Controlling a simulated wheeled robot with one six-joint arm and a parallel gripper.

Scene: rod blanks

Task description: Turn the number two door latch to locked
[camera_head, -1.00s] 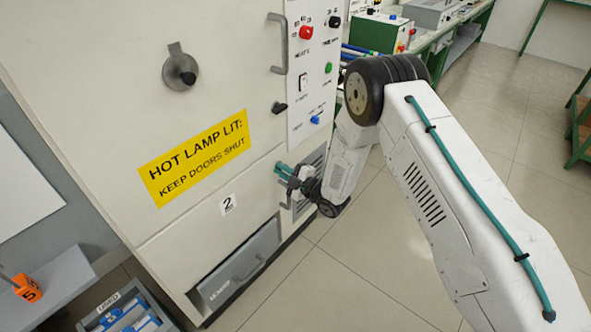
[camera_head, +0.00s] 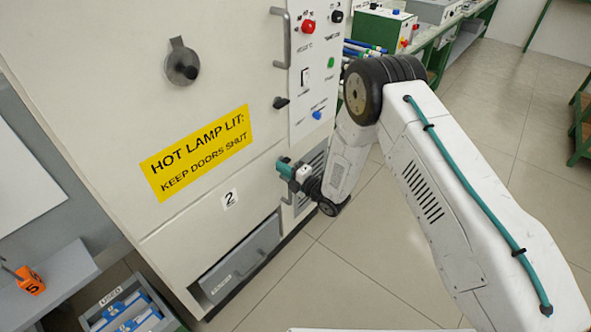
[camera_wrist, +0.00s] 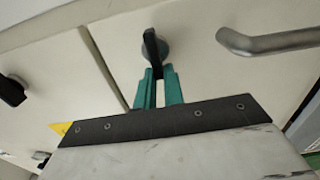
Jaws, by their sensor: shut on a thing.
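The number two door (camera_head: 205,232) is the lower cream door of the cabinet, marked by a white "2" label (camera_head: 230,199). Its black latch (camera_wrist: 151,44) shows in the wrist view on a round grey base, with its narrow end pointing down between the teal fingers. My gripper (camera_wrist: 158,84) is shut on that end. In the head view my gripper (camera_head: 286,169) is at the right edge of this door and hides the latch.
A bent grey handle (camera_wrist: 268,43) is close to the right of the latch in the wrist view. Another black latch (camera_head: 281,103) is on the upper door, below a long handle (camera_head: 280,38). A control panel (camera_head: 316,75) stands beside it. Open floor (camera_head: 370,240) lies right.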

